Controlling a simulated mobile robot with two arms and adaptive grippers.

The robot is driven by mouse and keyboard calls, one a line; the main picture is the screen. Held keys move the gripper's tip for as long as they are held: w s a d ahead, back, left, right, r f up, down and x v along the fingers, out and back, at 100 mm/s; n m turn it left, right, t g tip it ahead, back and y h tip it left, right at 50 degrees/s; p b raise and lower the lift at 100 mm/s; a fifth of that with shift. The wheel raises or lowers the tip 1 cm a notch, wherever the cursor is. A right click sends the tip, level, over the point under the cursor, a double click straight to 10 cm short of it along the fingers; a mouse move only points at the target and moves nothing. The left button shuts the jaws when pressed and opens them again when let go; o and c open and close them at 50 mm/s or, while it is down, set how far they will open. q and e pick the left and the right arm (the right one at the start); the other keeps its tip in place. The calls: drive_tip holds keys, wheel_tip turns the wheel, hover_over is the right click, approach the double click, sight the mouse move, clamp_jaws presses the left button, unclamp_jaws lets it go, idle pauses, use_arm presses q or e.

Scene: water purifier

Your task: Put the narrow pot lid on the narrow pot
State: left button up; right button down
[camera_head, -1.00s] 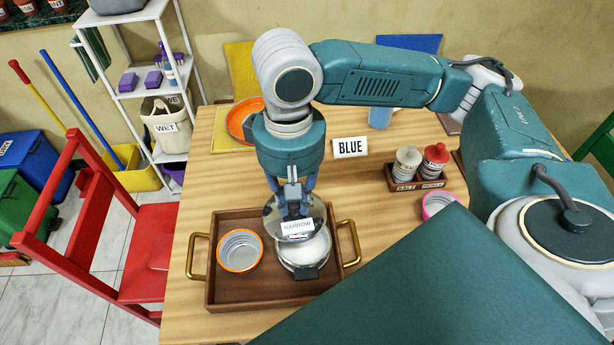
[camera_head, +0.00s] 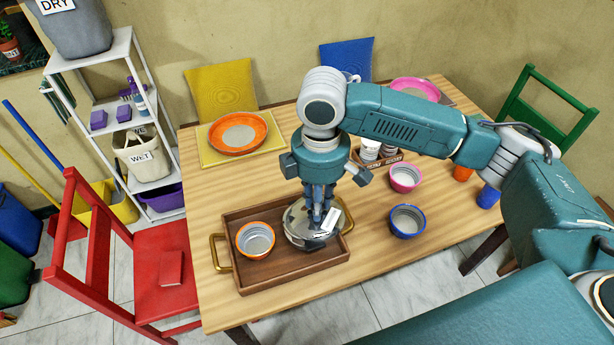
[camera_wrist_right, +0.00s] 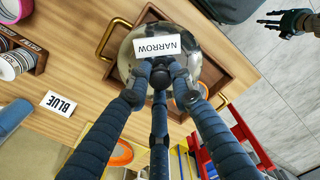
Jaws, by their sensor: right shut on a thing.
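My right gripper (camera_head: 318,213) points down over the right part of the brown tray (camera_head: 262,281) and is shut on the narrow pot lid (camera_head: 297,217). The lid is round, shiny and tilted in the head view, with a white label. The wrist view shows the lid (camera_wrist_right: 203,62) at my right fingertips (camera_wrist_right: 160,75), its label reading NARROW. The narrow pot is mostly hidden under the lid and fingers; I cannot tell whether the lid is seated on it. My left gripper (camera_wrist_right: 288,19) shows at the wrist view's upper right, dark fingers spread, over the floor.
An orange-rimmed bowl (camera_head: 256,240) stands in the tray's left part. A blue bowl (camera_head: 407,221) and a pink bowl (camera_head: 405,178) stand to the right on the table. An orange plate (camera_head: 238,133) lies at the back left. The table's front right is clear.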

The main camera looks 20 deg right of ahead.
drive_tip(key=w+n+p, duration=0.1)
drive_tip(key=n, duration=0.1)
drive_tip(key=w+n+p, duration=0.1)
drive_tip(key=n, duration=0.1)
drive_tip(key=w+n+p, duration=0.1)
drive_tip(key=n+p, duration=0.1)
drive_tip(key=n, duration=0.1)
drive_tip(key=shift+a+r, duration=0.2)
drive_tip(key=shift+a, duration=0.2)
drive_tip(key=n+p, duration=0.1)
drive_tip(key=n, duration=0.1)
drive_tip(key=w+f+n+p, duration=0.1)
drive_tip(key=n+p, duration=0.1)
drive_tip(key=n, duration=0.1)
drive_tip(key=w+n+p, duration=0.1)
drive_tip(key=n, duration=0.2)
drive_tip(key=shift+a+f+p, duration=0.1)
drive_tip(key=shift+f+p, duration=0.2)
drive_tip(key=shift+w+f+n+p, duration=0.15)
drive_tip(key=shift+f+n+p, duration=0.1)
drive_tip(key=shift+n, duration=0.35)
drive_tip(key=shift+w+f+n+p, duration=0.1)
drive_tip(key=shift+n+p, duration=0.1)
drive_tip(key=shift+n, duration=0.4)
drive_tip(key=shift+f+n, duration=0.25)
drive_tip(key=shift+n, duration=0.05)
wheel_tip(320, 180, down, 6)
drive_tip(key=b, duration=0.5)
drive_tip(key=shift+r+b, duration=0.2)
drive_tip(key=shift+b, duration=0.15)
